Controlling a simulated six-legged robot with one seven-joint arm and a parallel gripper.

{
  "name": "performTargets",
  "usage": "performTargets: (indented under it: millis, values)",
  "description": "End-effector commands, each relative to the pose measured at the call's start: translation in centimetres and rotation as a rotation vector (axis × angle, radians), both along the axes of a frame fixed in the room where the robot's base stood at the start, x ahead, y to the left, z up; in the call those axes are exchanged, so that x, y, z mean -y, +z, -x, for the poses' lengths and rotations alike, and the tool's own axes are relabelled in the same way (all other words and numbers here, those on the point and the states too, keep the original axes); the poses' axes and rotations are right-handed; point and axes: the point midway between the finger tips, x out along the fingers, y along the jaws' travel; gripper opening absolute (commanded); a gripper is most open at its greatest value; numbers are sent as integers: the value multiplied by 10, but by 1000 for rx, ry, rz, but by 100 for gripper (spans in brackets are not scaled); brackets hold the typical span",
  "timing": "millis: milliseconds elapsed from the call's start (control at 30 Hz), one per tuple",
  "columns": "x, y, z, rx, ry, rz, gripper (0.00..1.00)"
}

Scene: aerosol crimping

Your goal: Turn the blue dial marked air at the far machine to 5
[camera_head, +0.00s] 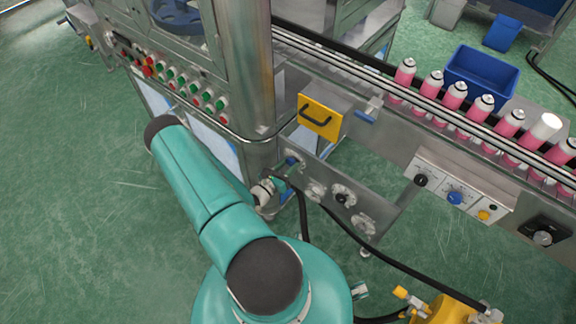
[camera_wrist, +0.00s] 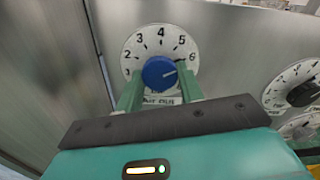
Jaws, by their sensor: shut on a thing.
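The blue dial (camera_wrist: 158,73) sits at the middle of a white round scale (camera_wrist: 150,40) with numbers from 1 to 6. Its small pointer mark aims right, close to the 6 side, though the mark is small. A label under the scale is partly hidden and hard to read. My gripper (camera_wrist: 160,84) has one green finger on each side of the dial, shut on it. In the head view my gripper (camera_head: 277,182) is at the left end of the low metal panel, where a small blue knob (camera_head: 291,161) shows; my arm covers part of this area.
Another dial with a black knob (camera_wrist: 303,92) stands right of the blue one. The low metal panel (camera_head: 385,215) carries several dials. A yellow box (camera_head: 320,117) and a conveyor with pink cans (camera_head: 455,95) are above. Black hoses run below.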

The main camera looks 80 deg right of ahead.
Motion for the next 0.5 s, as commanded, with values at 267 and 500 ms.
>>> performTargets:
  millis: [267, 500]
  values:
    - [-1, 0, -1, -180, 5, -76, 14]
    - [-1, 0, -1, -328, 3, -140, 14]
